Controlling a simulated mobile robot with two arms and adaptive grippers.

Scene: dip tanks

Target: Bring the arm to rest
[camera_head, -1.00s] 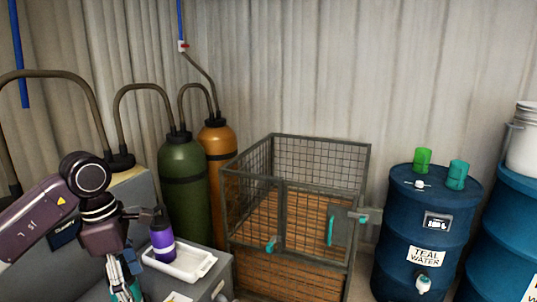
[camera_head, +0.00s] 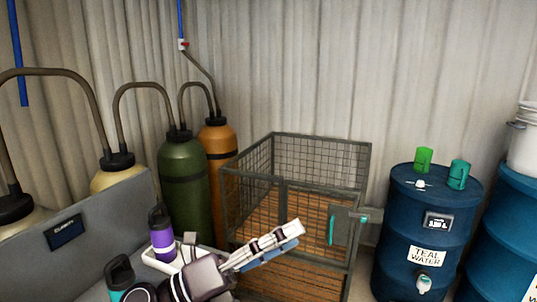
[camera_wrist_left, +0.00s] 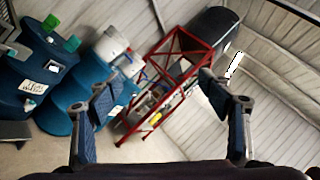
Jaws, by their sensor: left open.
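My left gripper (camera_head: 292,234) reaches up and to the right from the bottom of the head view, its fingers in front of the wire cage. In the left wrist view my left gripper (camera_wrist_left: 158,92) shows its two fingers spread wide apart with nothing between them. My right gripper is in neither view.
A teal bottle (camera_head: 119,271) is at lower left. The wire cage (camera_head: 320,150), gas cylinders (camera_head: 185,190) and blue drum (camera_head: 425,215) stand behind. A red frame (camera_wrist_left: 165,80) shows in the wrist view.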

